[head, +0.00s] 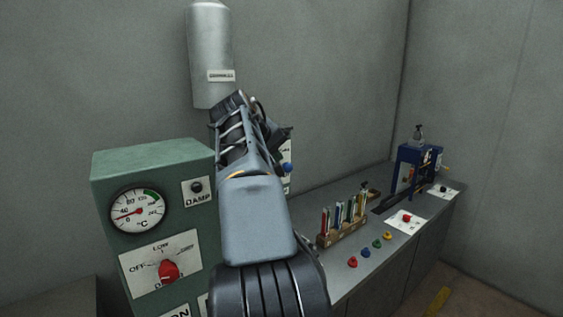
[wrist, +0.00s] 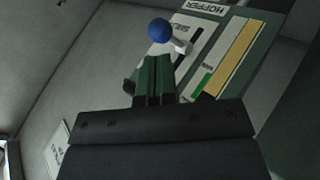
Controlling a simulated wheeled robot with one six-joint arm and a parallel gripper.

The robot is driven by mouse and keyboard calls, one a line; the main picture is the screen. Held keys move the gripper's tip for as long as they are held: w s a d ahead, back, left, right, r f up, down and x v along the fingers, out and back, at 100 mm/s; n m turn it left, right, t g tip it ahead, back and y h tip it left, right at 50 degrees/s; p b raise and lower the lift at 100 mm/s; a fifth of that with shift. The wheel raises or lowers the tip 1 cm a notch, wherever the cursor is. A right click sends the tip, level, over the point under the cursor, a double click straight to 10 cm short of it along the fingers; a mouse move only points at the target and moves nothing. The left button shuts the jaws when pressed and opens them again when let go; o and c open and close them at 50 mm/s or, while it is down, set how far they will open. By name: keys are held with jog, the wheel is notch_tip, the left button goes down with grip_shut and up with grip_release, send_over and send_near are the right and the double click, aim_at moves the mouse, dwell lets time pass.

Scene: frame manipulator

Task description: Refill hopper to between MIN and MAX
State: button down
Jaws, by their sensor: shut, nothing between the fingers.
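In the wrist view a panel marked HOPPER (wrist: 208,12) appears upside down. It carries a lever with a blue ball knob (wrist: 159,30) and a level gauge (wrist: 232,60) with a yellow band and a green part. I cannot make out MIN or MAX marks. My gripper (wrist: 154,60) is shut and empty, with its tips just short of the blue knob; I cannot tell whether they touch. In the head view the blue knob (head: 288,168) shows right of my arm, which hides most of the panel. A silver cylinder (head: 210,50) with a small label hangs on the wall above.
A green cabinet (head: 150,160) with a temperature dial (head: 139,211) and a red knob (head: 169,270) stands left of my arm. On the bench at right are a wooden rack (head: 342,232) of coloured pieces, several coloured buttons (head: 365,252) and a blue device (head: 415,170).

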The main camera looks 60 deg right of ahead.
aim_at(285, 166)
jog(key=shift+p+x, duration=0.35)
jog(key=shift+x, duration=2)
jog(key=shift+f, duration=0.1)
